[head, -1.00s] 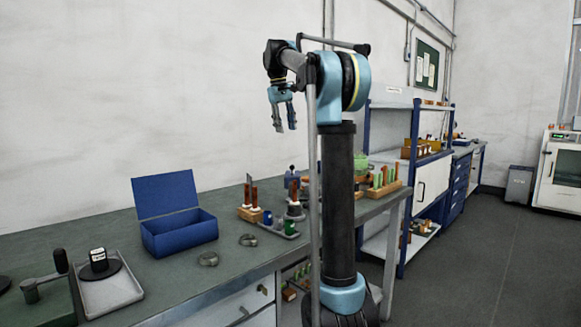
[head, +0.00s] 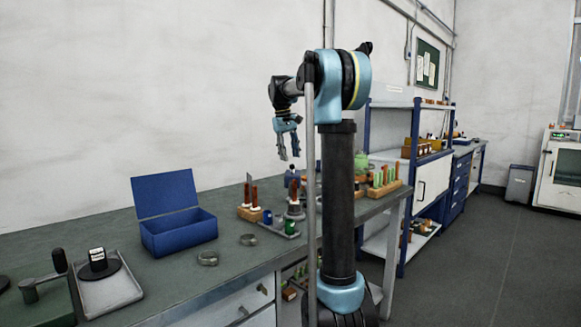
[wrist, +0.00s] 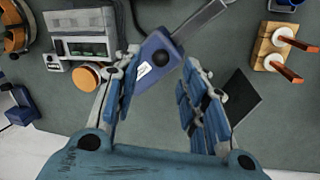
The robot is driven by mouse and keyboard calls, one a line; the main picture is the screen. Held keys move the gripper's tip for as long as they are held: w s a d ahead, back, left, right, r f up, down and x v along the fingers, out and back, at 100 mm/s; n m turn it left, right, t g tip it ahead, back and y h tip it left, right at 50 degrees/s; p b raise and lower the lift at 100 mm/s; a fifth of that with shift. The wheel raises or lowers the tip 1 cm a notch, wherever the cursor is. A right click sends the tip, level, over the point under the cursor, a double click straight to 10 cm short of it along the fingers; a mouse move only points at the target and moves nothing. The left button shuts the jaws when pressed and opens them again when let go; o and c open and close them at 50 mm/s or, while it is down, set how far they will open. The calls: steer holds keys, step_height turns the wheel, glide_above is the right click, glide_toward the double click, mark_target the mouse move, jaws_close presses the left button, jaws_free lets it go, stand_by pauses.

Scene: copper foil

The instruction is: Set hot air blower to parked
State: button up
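A blue-violet tool with a white label, a dark round knob and a grey metal bar or nozzle, likely the hot air blower (wrist: 157,62), lies on the bench in the wrist view. My gripper (wrist: 162,57) is open above it, with its blue-padded fingers on either side of the body in the picture. I cannot tell the height between them, and no contact shows. In the head view my gripper (head: 288,154) hangs open and empty over the back of the bench.
A grey device with a display (wrist: 88,38), an orange-topped round part (wrist: 88,76), a dark flat plate (wrist: 236,98) and a wooden rack (wrist: 268,45) surround the blower. In the head view an open blue box (head: 180,238) and a metal tray (head: 110,292) stand left.

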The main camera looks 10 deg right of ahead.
glide_above(294, 176)
steer(key=w, duration=0.2)
steer(key=shift+s+a+f, duration=0.1)
steer(key=shift+a+f, duration=0.15)
steer(key=shift+f, duration=0.95)
steer(key=shift+s+a+f, duration=0.1)
steer(key=shift+a+f, duration=0.1)
steer(key=shift+f, duration=0.95)
jaws_close()
